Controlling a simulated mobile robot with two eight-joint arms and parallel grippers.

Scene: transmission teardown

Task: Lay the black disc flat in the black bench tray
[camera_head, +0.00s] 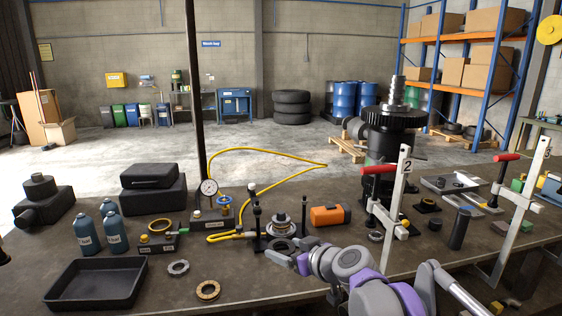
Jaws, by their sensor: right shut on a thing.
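The black bench tray (62,300) is at the front left of the bench, empty, with low sloped walls. My right gripper (283,257) comes in from the lower right and is low over the middle of the bench. It is shut on the black disc (279,246), which shows at its tip. The jaws partly hide the disc, and I cannot tell whether it touches the bench. The disc is well to the right of the tray.
A grey ring (178,268) and a brass ring (208,290) lie between tray and gripper. Blue bottles (115,235) stand behind the tray. A dial gauge (209,188) with a yellow hose (262,151) is behind. Red-handled clamps (395,200) stand right.

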